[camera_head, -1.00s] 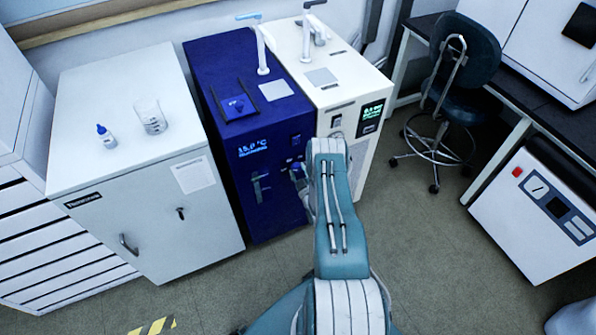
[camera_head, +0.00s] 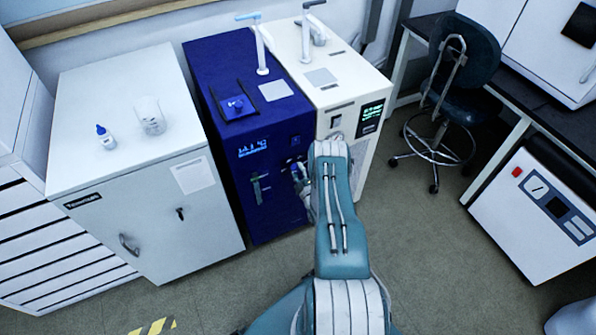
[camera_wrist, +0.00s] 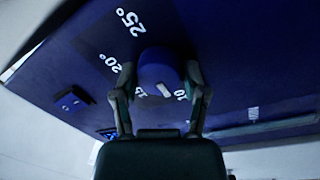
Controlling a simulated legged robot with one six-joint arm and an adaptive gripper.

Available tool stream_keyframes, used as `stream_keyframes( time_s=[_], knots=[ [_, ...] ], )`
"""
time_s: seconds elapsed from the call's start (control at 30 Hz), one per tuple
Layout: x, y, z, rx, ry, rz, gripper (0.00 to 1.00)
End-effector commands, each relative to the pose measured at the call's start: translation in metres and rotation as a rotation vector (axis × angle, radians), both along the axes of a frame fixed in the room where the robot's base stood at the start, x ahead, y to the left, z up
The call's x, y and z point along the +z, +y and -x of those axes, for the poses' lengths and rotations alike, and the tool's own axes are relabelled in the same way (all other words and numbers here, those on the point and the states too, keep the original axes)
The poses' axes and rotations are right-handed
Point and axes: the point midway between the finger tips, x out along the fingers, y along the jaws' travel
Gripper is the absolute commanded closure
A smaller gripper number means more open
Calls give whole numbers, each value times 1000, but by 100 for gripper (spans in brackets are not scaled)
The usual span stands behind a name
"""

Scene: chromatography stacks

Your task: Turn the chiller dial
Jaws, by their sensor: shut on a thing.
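The blue chiller (camera_head: 268,190) stands between white units, with a lit readout (camera_head: 252,147) too blurred to read surely. In the wrist view its round blue dial (camera_wrist: 160,68) shows a white mark, lying between the printed 15 and 10, nearer the 10. White numbers 25, 20, 15 and 10 are set around the dial. My gripper (camera_wrist: 159,78) has one finger on each side of the dial and is shut on it. My gripper also shows at the chiller's front in the head view (camera_head: 304,184), where my arm and fingers hide the dial.
A white cabinet (camera_head: 150,215) with a bottle (camera_head: 106,138) and a beaker (camera_head: 150,115) on top stands left. A cream unit (camera_head: 345,75) adjoins the chiller on the right. A stool (camera_head: 465,70) stands farther right. The floor ahead is clear.

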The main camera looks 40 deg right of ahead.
Motion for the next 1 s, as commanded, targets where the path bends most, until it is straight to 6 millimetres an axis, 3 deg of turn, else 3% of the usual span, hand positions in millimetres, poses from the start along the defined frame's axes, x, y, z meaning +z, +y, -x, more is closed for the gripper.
stream_keyframes(
  time_s=[0.3, 0.33, 0.4, 0.83, 1.0],
  knots=[
    [-2, 5, -1, 11, 8, 0, 90],
    [-2, 5, -1, 11, 8, 0, 38],
    [-2, 5, -1, 11, 8, 0, 8],
    [-1, 2, 1, 3, 4, -1, 8],
    [-4, 7, 19, 1, 7, -2, 8]
  ],
)
